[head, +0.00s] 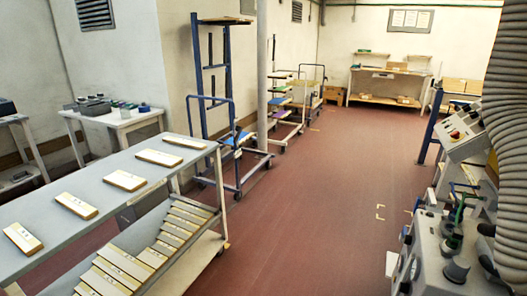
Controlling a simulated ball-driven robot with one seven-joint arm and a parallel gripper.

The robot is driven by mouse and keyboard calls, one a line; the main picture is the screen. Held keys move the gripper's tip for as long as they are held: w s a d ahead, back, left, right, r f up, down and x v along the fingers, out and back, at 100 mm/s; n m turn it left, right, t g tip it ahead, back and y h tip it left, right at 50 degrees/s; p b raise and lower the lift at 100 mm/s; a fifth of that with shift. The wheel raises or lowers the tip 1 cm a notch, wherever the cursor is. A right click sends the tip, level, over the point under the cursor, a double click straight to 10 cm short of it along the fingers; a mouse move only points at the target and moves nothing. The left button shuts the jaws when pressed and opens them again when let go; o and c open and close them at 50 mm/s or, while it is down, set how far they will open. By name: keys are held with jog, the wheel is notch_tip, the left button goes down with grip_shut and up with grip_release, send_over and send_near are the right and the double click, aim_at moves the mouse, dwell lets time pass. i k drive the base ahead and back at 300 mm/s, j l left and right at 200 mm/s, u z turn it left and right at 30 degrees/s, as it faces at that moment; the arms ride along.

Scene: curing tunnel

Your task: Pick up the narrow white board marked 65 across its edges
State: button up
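Several narrow white boards with tan edges lie spaced apart in a row on a grey-topped table at the left. The nearest board (22,238) is at the lower left, followed by a second board (75,206), a middle board (125,181), another board (159,158) and the farthest board (184,142). Small dark marks show on some, but are too small to read, so I cannot tell which is marked 65. More similar boards (122,262) lie side by side below the tabletop. My gripper is not in view.
The grey-topped table (100,170) stands at the left. Blue-framed trolleys (237,150) stand beyond it by the wall and a pole (262,80). A control machine (440,265) and a ribbed hose (508,140) occupy the right. The red floor (310,220) between is clear.

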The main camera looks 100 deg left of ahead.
aim_at(80, 209)
jog(key=j+u, duration=0.1)
jog(key=u, duration=1.95)
jog(key=i+l+u, duration=0.1)
jog(key=u, duration=0.35)
jog(key=i+l+u, duration=0.1)
jog(key=u, duration=0.35)
jog(key=i+l+u, duration=0.1)
jog(key=u, duration=0.35)
jog(key=l+u, duration=0.3)
jog(key=u, duration=0.2)
